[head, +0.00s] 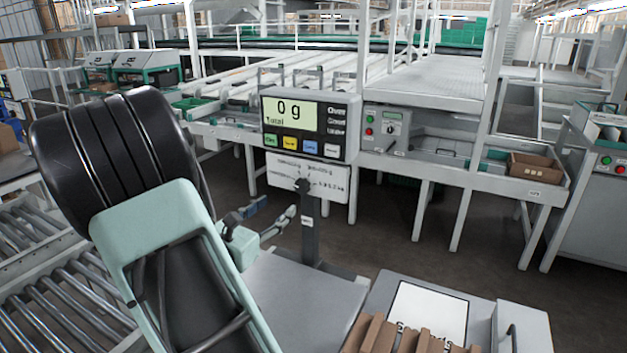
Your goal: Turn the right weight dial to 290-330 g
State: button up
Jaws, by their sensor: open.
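A scale display (304,125) on a post reads "0 g". Under it is a white label plate (325,178) with small text. My gripper (277,207) is open and empty, left of the dial and slightly lower in the picture. Its fingers point toward the post and look apart from the dial.
The scale's flat grey platform (305,290) lies below the post. Brown cartons (405,338) stand at the bottom right beside a white sheet (425,310). A grey control box (385,128) stands behind the display. Roller conveyors (60,305) fill the lower left.

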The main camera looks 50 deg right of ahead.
aim_at(300, 188)
jog(key=x, duration=0.7)
jog(key=b+x, duration=0.1)
jog(key=x, duration=0.3)
jog(key=shift+w+d+f, duration=0.1)
jog(key=shift+f, duration=0.15)
jog(key=c, duration=1.2)
jog(key=shift+o, duration=0.2)
jog(key=shift+f+b, duration=0.1)
jog(key=shift+b, duration=0.2)
